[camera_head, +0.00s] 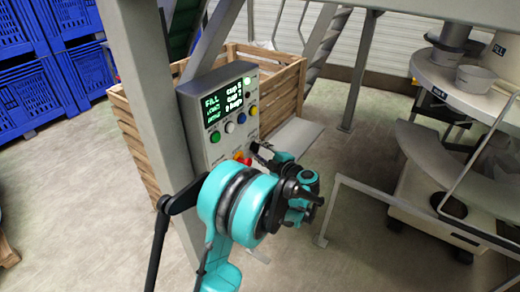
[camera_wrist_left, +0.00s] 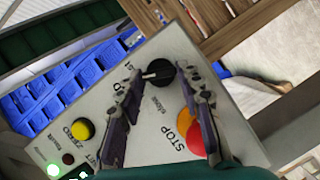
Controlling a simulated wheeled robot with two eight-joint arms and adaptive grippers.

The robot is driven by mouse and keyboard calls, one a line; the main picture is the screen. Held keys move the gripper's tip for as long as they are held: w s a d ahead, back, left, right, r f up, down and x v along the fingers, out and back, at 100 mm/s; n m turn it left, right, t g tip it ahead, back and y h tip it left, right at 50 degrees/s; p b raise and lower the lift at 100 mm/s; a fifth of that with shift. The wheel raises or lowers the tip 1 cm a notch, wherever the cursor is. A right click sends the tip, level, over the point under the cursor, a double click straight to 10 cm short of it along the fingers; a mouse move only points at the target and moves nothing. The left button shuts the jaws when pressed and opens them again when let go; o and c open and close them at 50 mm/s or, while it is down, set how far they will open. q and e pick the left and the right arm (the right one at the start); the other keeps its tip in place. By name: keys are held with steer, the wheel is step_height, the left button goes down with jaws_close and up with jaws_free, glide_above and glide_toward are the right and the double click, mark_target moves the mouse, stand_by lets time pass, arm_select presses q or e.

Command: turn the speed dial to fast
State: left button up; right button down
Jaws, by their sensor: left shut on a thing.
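The speed dial (camera_wrist_left: 161,74) is a round black knob with a pale pointer line on the grey control panel (camera_head: 216,145). In the left wrist view the pointer line lies nearly level across the picture. My left gripper (camera_wrist_left: 162,76) has its two fingers on either side of the dial and is shut on it. In the head view my left gripper (camera_head: 262,152) reaches the panel's lower right part, and the dial is mostly hidden behind it. Small lettering beside the dial is too blurred to read surely. My right gripper is out of view.
A yellow button (camera_wrist_left: 82,129) lies further left. A steel post (camera_head: 150,110) stands beside the panel. A wooden crate (camera_head: 283,90) is behind it.

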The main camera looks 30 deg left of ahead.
arm_select(q)
steer(key=shift+w+r+m+g+h+p, duration=0.15)
steer(key=shift+m+g+h+p, duration=0.4)
steer(key=shift+m, duration=0.85)
steer(key=o, duration=1.2)
steer(key=shift+c, duration=0.2)
steer(key=v, duration=1.2)
steer(key=shift+w, duration=0.2)
steer(key=shift+d, duration=0.1)
